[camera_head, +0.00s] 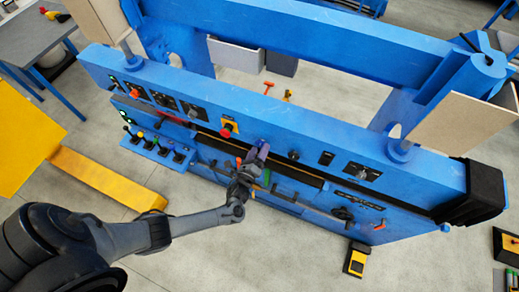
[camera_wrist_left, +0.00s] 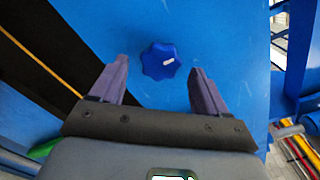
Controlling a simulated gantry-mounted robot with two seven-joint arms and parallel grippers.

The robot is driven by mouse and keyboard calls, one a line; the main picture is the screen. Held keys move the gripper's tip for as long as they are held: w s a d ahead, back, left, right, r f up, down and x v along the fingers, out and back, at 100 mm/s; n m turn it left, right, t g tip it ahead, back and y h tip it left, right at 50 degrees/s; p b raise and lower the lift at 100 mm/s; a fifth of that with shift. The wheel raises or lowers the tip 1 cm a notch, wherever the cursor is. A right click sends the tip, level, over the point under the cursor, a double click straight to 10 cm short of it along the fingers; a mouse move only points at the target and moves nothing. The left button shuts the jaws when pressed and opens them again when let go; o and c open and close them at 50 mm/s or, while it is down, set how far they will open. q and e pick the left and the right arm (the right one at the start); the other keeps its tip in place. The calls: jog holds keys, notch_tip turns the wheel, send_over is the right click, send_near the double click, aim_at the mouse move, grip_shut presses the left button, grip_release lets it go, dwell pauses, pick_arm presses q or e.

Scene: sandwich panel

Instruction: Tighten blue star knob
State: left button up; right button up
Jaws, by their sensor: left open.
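The blue star knob (camera_wrist_left: 161,61) sits on the blue panel face in the left wrist view, with a short white mark pointing to the right. My left gripper (camera_wrist_left: 158,80) is open, its two purple fingers on either side of and just below the knob in that view, with a clear gap on each side. I cannot tell how far the fingertips are from the panel. In the head view my left gripper (camera_head: 262,150) is at the middle of the panel's front and hides the knob. My right gripper is not in view.
The long blue machine panel (camera_head: 270,118) carries a red knob on a yellow plate (camera_head: 228,129), black dials and switches. Several small levers (camera_head: 157,143) stand at its left. A yellow pedal box (camera_head: 357,259) is on the floor at right. A dark slot runs below the panel.

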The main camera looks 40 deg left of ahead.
pick_arm(q)
jog(key=v, duration=0.9)
jog(key=shift+s, duration=0.4)
